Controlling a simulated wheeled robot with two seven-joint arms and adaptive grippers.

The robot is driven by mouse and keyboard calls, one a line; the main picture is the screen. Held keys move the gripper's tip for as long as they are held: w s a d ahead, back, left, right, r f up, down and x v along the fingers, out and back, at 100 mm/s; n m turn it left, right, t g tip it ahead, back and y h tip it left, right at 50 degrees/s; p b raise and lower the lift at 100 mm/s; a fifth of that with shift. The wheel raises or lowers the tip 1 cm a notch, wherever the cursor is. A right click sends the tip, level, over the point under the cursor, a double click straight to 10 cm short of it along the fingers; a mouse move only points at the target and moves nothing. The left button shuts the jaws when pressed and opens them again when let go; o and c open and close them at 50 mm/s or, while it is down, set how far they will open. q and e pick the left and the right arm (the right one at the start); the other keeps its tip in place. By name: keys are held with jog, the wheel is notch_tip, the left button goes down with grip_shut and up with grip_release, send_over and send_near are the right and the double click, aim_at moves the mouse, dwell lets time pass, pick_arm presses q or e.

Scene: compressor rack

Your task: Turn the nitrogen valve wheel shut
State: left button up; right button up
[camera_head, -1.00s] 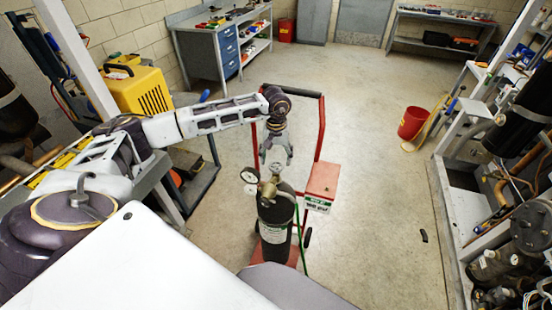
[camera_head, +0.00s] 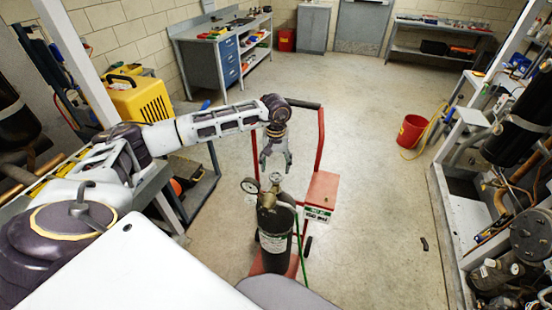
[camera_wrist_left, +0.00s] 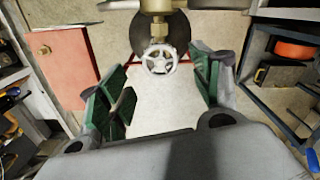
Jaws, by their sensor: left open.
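The nitrogen cylinder (camera_head: 275,238) is dark with a pale label and stands upright on a red cart. My left gripper (camera_head: 276,162) is open and empty, pointing down just above the wheel. In the wrist view its green-padded fingers (camera_wrist_left: 158,85) stand apart on either side, not touching the wheel. My right gripper is not seen.
The cart's red handle frame (camera_head: 321,140) rises behind the cylinder, close to my left wrist. A red box (camera_head: 322,188) sits at its right, and a green hose (camera_head: 299,240) hangs beside the cylinder. Open floor lies around the cart; a red bucket (camera_head: 411,131) stands farther right.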

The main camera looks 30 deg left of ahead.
pick_arm(q)
jog(key=shift+w+d+r, duration=0.2)
jog(key=shift+d+r, duration=0.2)
jog(key=shift+r, duration=0.1)
jog(key=shift+w+r+n, duration=0.15)
jog(key=shift+r+n, duration=0.15)
jog(key=shift+r, duration=0.1)
jog(key=shift+a+r+n, duration=0.15)
jog(key=shift+r+n, duration=0.15)
jog(key=shift+n, duration=1.9)
jog(key=shift+a+r+n, duration=0.15)
jog(key=shift+r+n, duration=0.2)
jog(key=shift+n, duration=1.85)
jog(key=shift+a+r+n, duration=0.15)
jog(key=shift+r+n, duration=0.15)
jog(key=shift+n, duration=1.9)
jog(key=shift+f, duration=0.2)
